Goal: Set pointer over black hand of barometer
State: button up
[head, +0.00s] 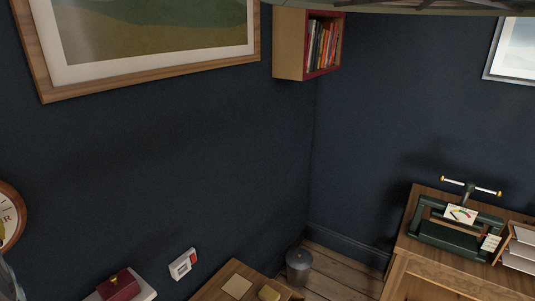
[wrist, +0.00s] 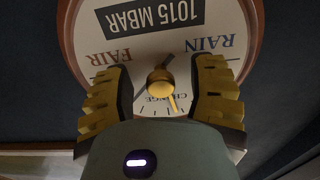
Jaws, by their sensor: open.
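The barometer (wrist: 235,20) is a round pale dial in a brown wooden rim, upside down in the wrist view, reading "1015 MBAR", "RAIN", "FAIR" and "CHANGE". It is cut off at the left edge of the head view (head: 13,196). A brass knob with a brass pointer (wrist: 172,103) sits at the dial's centre; the pointer aims down in the picture, right of the "CHANGE" lettering. A short dark line (wrist: 141,89) left of the knob may be the black hand. My gripper (wrist: 165,66) is open, its yellow-and-black fingers either side of the knob, apart from it.
Below the barometer, a dark red box (head: 118,286) sits on a white shelf (head: 146,289). A white wall device (head: 183,264) is right of it. A framed picture (head: 150,76) hangs above. A green press (head: 455,235) stands on a wooden cabinet (head: 440,270) at right.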

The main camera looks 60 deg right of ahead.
jog(key=shift+o, duration=0.2)
grip_shut()
dwell(0.5)
